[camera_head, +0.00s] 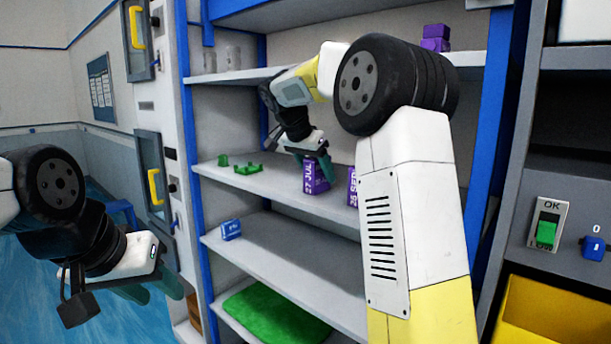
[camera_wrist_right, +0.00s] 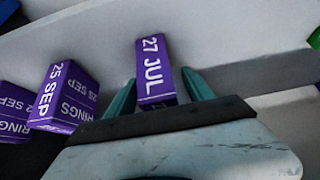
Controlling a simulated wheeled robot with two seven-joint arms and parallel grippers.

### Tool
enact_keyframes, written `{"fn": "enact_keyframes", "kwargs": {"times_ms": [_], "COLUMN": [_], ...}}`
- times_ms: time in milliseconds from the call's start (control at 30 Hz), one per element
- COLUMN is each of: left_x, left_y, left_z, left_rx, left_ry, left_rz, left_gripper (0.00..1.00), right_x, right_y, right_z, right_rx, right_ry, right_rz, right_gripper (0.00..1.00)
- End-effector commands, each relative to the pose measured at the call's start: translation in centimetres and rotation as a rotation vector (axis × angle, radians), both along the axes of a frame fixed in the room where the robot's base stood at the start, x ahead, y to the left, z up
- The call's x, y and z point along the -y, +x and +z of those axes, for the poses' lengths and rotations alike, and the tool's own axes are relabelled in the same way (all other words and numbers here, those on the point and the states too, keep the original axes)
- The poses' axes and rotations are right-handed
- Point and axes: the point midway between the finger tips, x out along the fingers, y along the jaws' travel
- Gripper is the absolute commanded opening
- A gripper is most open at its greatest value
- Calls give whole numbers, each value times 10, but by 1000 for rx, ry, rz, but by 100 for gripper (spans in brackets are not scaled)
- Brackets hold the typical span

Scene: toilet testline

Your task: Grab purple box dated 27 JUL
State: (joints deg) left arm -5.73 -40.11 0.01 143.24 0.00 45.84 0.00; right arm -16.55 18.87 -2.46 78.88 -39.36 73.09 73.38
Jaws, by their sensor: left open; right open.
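The purple box marked 27 JUL (camera_head: 315,183) stands on the middle shelf in the head view. In the right wrist view the same 27 JUL box (camera_wrist_right: 155,70) sits between the two green fingers of my right gripper (camera_wrist_right: 160,92). The fingers are apart on either side of it; small gaps show, and I cannot tell whether either touches. In the head view my right gripper (camera_head: 318,165) is at the box. My left gripper (camera_head: 150,290) is open and empty at the lower left, away from the shelves.
A purple box marked 25 SEP (camera_wrist_right: 65,97) stands left of the 27 JUL box in the wrist view, with another purple box (camera_wrist_right: 15,110) beyond. Green pieces (camera_head: 247,169) lie on the same shelf. A blue box (camera_head: 231,230) is on the shelf below. Blue uprights (camera_head: 192,140) frame the shelves.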

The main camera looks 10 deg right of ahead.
Motion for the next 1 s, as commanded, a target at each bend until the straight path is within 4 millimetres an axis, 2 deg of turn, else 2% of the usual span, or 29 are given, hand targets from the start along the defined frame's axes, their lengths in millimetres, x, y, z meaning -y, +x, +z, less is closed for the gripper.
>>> {"fn": "enact_keyframes", "kwargs": {"times_ms": [67, 300, 400, 733, 900, 1000], "left_x": [0, 0, 0, 0, 0, 0], "left_y": [0, 0, 0, 0, 0, 0], "left_z": [0, 0, 0, 0, 0, 0], "left_rx": [0, 0, 0, 0, 0, 0], "left_ry": [0, 0, 0, 0, 0, 0], "left_rz": [0, 0, 0, 0, 0, 0], "left_gripper": [42, 42, 42, 42, 42, 42], "right_x": [0, 0, 0, 0, 0, -14], "right_y": [0, 0, 0, 0, 1, -9], "right_z": [0, 0, 0, 2, 15, 16], "right_rx": [0, 0, 0, 1, 1, -2], "right_ry": [0, 0, 0, 0, -1, -3], "right_rz": [0, 0, 0, 1, -2, 4], "right_gripper": [61, 16, 0, 0, 0, 0]}}
